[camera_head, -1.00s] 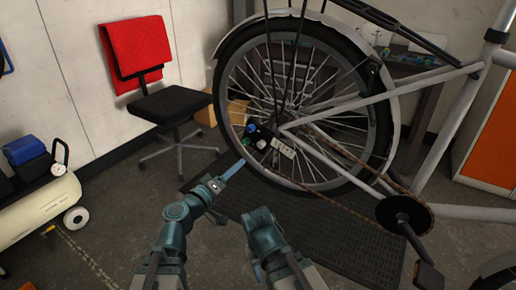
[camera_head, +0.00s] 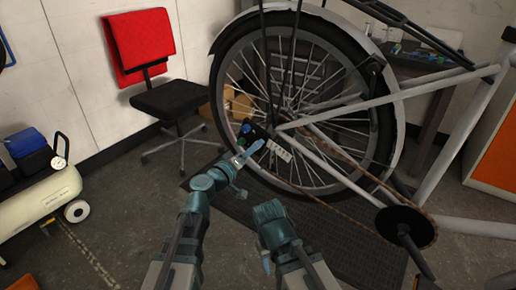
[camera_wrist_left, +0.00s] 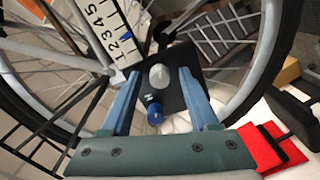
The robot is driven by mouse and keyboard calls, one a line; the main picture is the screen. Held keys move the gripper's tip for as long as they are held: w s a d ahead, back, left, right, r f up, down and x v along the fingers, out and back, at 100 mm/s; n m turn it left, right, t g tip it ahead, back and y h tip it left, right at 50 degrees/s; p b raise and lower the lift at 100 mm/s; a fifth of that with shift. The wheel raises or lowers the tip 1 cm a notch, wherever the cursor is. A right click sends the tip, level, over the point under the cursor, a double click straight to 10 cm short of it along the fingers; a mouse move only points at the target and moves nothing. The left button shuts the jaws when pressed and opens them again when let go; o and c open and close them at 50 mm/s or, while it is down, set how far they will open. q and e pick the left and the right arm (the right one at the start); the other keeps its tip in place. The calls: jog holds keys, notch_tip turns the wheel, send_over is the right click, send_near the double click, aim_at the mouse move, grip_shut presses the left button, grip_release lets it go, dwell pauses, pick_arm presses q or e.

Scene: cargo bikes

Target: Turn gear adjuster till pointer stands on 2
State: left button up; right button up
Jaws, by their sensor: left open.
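A black panel (camera_head: 256,131) stands by the rear wheel hub and carries several knobs. A pale grey round knob (camera_wrist_left: 160,76), likely the gear adjuster, sits between my left gripper's fingers in the left wrist view. My left gripper (camera_head: 256,147) is open around it, with gaps at the sides; in the wrist view its fingers (camera_wrist_left: 159,72) point at the panel. A white number plate (camera_wrist_left: 100,28) reads 1 to 5, with a blue mark by the low numbers; the exact pointer reading is unclear. It also shows in the head view (camera_head: 281,148). My right gripper (camera_head: 267,262) hangs low, its opening unclear.
A blue knob (camera_wrist_left: 154,112) sits close to the grey one. The spoked wheel (camera_head: 325,110) and chain are just behind and right of the panel. A dark mat (camera_head: 325,232) lies below. A black chair (camera_head: 172,100) with red cloth stands left.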

pick_arm(q)
jog(key=shift+w, duration=0.1)
grip_shut()
dwell(0.5)
jog(key=n, duration=1.1)
jog(key=shift+n, duration=0.4)
dwell(0.4)
grip_release()
